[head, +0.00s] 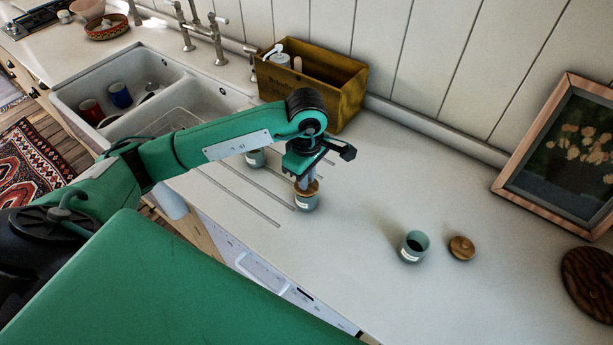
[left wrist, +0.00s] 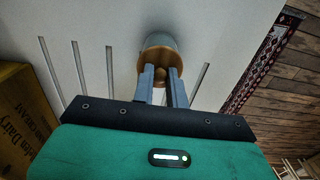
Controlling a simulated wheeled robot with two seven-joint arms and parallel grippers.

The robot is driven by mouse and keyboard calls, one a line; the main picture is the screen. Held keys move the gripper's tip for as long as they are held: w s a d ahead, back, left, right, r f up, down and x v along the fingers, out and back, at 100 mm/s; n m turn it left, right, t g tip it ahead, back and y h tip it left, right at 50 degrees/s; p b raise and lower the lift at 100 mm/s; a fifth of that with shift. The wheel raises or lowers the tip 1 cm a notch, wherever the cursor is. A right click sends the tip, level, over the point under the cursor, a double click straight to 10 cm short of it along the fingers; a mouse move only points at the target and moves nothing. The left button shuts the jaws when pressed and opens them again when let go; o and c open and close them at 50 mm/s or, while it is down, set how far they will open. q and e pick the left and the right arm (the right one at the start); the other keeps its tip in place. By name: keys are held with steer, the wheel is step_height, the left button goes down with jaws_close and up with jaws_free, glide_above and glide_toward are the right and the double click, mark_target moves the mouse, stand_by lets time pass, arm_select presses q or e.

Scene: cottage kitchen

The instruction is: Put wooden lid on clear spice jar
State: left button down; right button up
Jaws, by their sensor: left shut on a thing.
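My left gripper (head: 308,184) points down over the counter, shut on the knob of a wooden lid (head: 312,187). The lid is at the mouth of a pale blue-green spice jar (head: 306,202) with a white label; whether it is fully seated I cannot tell. In the left wrist view the fingers (left wrist: 161,78) close on the knob of the lid (left wrist: 155,55), with the jar (left wrist: 160,40) behind it. A similar jar (head: 414,246) stands open to the right, with a second wooden lid (head: 461,248) lying beside it. My right gripper is not in view.
Another jar (head: 255,158) stands partly hidden behind my left arm. A yellow wooden box (head: 345,95) is at the wall, left of it a sink (head: 75,95) with cups. A framed picture (head: 560,150) and round board (head: 590,280) are at right.

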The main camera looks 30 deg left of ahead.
arm_select(q)
steer(key=shift+b, duration=0.4)
stand_by(0.7)
steer(key=shift+f+b, duration=0.65)
steer(key=shift+b, duration=0.05)
steer(key=c, duration=1.7)
jaws_free()
steer(key=shift+r, duration=0.1)
step_height(320, 180, up, 11)
steer(key=p, duration=0.4)
steer(key=shift+p, duration=0.35)
